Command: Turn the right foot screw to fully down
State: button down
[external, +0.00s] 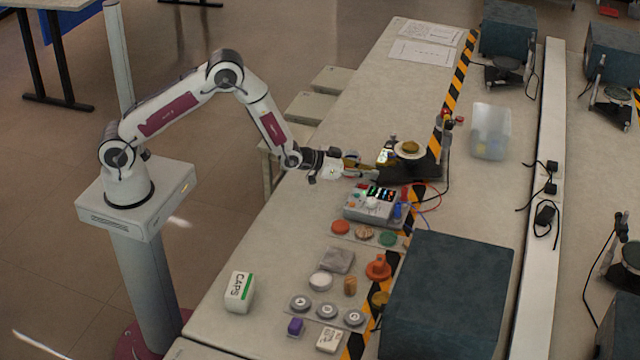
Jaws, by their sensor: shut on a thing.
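The apparatus (425,167) has a dark base and stands on the bench by the striped tape, with a pale round platform (402,154) and a brass-coloured top on it. My gripper (374,168) reaches in level from the left and is shut at the near left edge of the base, at the place of the right foot screw. The screw is mostly hidden by my fingers and too small to make out. How far down it is turned cannot be told from this view.
A grey meter box (371,204) with red and blue leads sits just in front of my gripper. Coloured discs, weights and a CAPS box (239,292) lie nearer. A large dark box (447,295) stands at the front right. A clear bin (491,131) stands behind the apparatus.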

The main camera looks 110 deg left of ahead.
jog(key=shift+a+r+m+t+h, duration=0.15)
jog(key=shift+m+t+h, duration=0.25)
jog(key=shift+m+h, duration=0.45)
jog(key=shift+a+r+m+t+h, duration=0.15)
jog(key=shift+m+t+h, duration=0.25)
jog(key=shift+m+h, duration=0.4)
jog(key=shift+f, duration=0.1)
jog(key=c, duration=2)
grip_release()
jog(key=shift+o, duration=0.4)
jog(key=shift+s+f, duration=0.1)
jog(key=shift+f, duration=0.1)
jog(key=shift+s, duration=0.2)
jog(key=shift+s+d, duration=0.2)
jog(key=shift+s, duration=0.2)
jog(key=shift+v, duration=1)
jog(key=shift+r+v, duration=0.2)
jog(key=shift+v, duration=1)
jog(key=shift+r+v, duration=0.2)
jog(key=shift+v, duration=1)
